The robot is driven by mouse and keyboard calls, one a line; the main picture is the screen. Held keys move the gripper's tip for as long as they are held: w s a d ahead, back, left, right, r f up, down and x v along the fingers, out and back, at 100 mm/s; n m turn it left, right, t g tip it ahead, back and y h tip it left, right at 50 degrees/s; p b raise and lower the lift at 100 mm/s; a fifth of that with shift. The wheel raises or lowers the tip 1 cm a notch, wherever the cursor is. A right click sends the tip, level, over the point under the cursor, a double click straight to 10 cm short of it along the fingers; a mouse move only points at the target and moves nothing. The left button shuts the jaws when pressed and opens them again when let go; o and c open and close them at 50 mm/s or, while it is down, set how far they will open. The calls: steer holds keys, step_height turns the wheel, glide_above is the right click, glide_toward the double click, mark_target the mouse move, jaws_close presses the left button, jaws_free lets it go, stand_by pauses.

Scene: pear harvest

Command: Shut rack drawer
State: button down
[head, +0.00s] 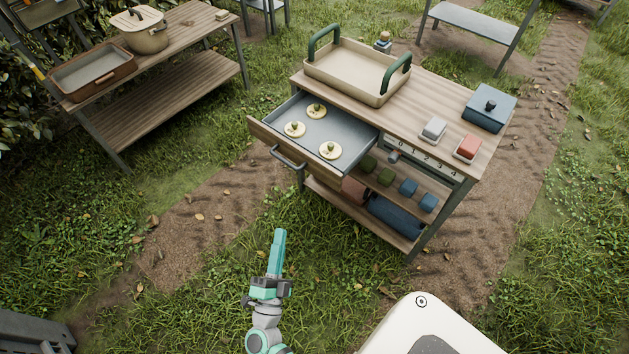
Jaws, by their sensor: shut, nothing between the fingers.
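The rack drawer (354,155) is pulled out toward the left from under the top of a wooden rack table (437,109). Its wooden front (258,139) carries a dark bar handle (288,158). Three pale round pieces with dark knobs lie inside, one of them (331,150) near the right side. My gripper (279,236) is shut and empty. It points up in the picture, below and apart from the drawer front, over the grass.
A tray with green handles (350,75), a blue box (489,108), and white (433,130) and red (467,148) blocks stand on the rack table. Shelves below hold several blocks and a blue roll (396,214). Another bench (172,58) stands at left. Grass lies open before the drawer.

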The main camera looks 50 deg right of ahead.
steer(key=w+d+f+m+g, duration=0.5)
steer(key=w+d+m+g, duration=0.35)
steer(key=m+g, duration=0.2)
glide_toward(322, 174)
steer(key=shift+g, duration=0.45)
steer(key=d, duration=0.4)
steer(key=w+d, duration=0.1)
steer(key=d, duration=0.1)
steer(key=shift+d, duration=0.2)
